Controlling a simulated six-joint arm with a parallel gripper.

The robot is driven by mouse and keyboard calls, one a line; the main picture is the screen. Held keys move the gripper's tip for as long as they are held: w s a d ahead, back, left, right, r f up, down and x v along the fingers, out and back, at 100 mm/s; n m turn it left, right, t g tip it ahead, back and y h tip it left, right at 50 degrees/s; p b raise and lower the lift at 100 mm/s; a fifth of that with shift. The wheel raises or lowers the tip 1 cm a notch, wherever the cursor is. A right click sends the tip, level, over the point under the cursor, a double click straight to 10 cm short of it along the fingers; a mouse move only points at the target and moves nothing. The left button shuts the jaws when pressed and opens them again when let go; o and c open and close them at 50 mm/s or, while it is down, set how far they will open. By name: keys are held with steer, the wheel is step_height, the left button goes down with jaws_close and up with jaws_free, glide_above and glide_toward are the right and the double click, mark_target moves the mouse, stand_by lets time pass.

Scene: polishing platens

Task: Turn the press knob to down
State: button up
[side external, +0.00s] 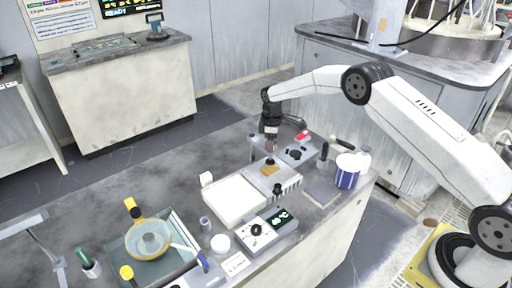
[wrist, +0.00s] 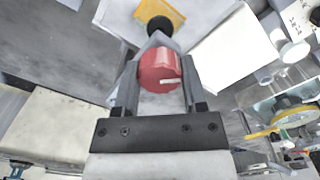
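The red knob (wrist: 157,72), with a short white pointer on its face, shows in the wrist view between the fingers of my gripper (wrist: 160,80). The pointer points to the right in that view. No clear gap shows between the knob and either finger, but I cannot tell whether they press on it. The block and a black ball (wrist: 160,26) show beyond the knob in the wrist view.
A white tray (side external: 234,201) lies left of the block. A small red part (side external: 303,135) and black knobs stand close by on the right. A control box (side external: 267,230), a blue-and-white cup (side external: 346,172) and a yellow-rimmed bowl (side external: 148,240) also stand on the bench.

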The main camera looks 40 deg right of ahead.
jaws_close()
